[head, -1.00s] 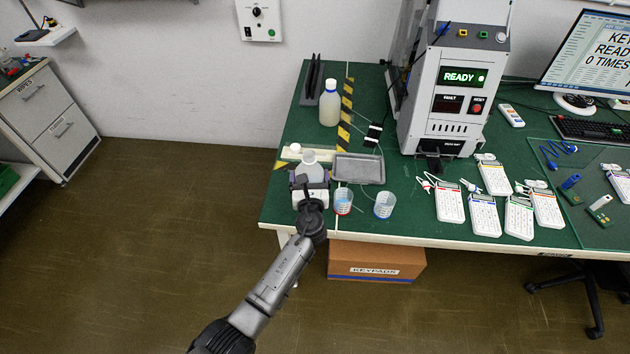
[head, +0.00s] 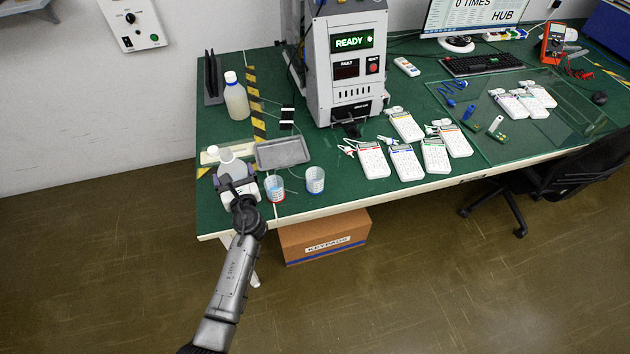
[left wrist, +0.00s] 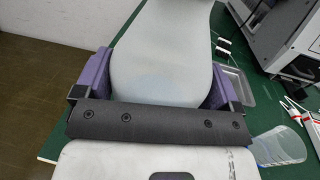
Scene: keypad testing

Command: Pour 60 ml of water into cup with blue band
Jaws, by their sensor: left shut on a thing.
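The cup with the blue band (head: 315,181) stands upright near the front edge of the green table in the head view. A cup with a red band (head: 275,188) stands to its left, nearer my gripper. My left gripper (head: 237,186) is shut on a pale, whitish bottle (head: 233,167) at the table's front left corner. In the left wrist view the bottle (left wrist: 165,55) sits between the purple fingers (left wrist: 160,90); its top is out of frame. One clear cup (left wrist: 281,147) shows at lower right there, its band unclear. My right gripper is not in view.
A blue-capped bottle (head: 236,98) stands farther back. A grey tray (head: 283,153) lies behind the cups. The grey tester reading READY (head: 347,70) and several white keypads (head: 405,162) are to the right. A KEYPADS box (head: 325,238) is under the table.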

